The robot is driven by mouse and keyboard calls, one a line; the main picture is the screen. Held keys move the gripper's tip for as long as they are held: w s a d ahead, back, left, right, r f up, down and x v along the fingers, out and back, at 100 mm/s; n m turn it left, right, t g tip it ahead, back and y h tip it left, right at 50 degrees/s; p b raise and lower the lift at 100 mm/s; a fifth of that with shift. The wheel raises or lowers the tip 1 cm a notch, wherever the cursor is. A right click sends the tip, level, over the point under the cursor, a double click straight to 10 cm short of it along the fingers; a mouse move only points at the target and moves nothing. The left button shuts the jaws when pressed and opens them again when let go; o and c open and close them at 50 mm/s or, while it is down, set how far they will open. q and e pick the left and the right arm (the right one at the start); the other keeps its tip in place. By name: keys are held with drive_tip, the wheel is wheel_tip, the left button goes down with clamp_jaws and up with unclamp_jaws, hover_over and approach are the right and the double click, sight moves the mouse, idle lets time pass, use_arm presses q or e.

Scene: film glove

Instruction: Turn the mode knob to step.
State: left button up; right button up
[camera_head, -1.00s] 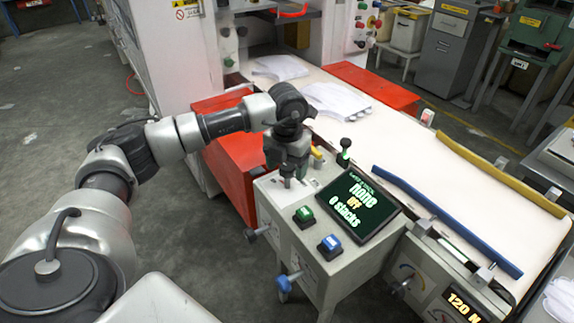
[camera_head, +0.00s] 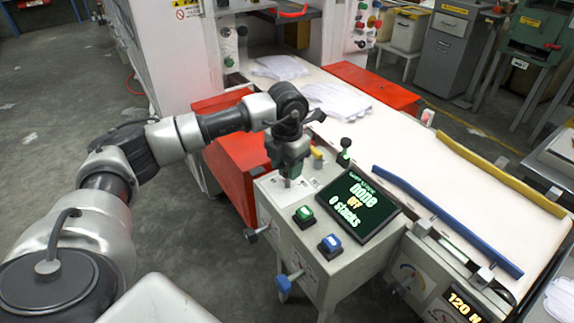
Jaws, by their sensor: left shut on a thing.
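A control box (camera_head: 325,267) has a tilted black display (camera_head: 358,205) on top, reading "none", "OFF" and "0 stacks" in green and yellow. My left gripper (camera_head: 292,180) points down onto the back left part of the box top, left of the display. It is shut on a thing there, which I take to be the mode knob. The knob is hidden by the fingers, so its pointer and marks cannot be read. My right gripper is not in view.
A green button (camera_head: 304,214) and a blue button (camera_head: 331,243) sit in front of the gripper. A small lever with a dark ball (camera_head: 345,144) stands behind the display. A white belt (camera_head: 430,160) with gloves (camera_head: 340,103) runs behind, beside a blue rail (camera_head: 440,215).

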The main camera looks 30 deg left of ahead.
use_arm(q)
drive_tip(key=m, duration=0.4)
drive_tip(key=shift+m, duration=0.3)
drive_tip(key=m, duration=0.4)
drive_tip(key=shift+b, duration=0.35)
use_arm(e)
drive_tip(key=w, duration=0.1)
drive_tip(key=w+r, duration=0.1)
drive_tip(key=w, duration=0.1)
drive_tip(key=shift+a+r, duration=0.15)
use_arm(q)
drive_tip(key=shift+m, duration=0.3)
drive_tip(key=o, duration=0.9)
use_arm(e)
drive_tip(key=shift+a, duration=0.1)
use_arm(q)
drive_tip(key=shift+o, duration=0.2)
drive_tip(key=shift+r, duration=0.1)
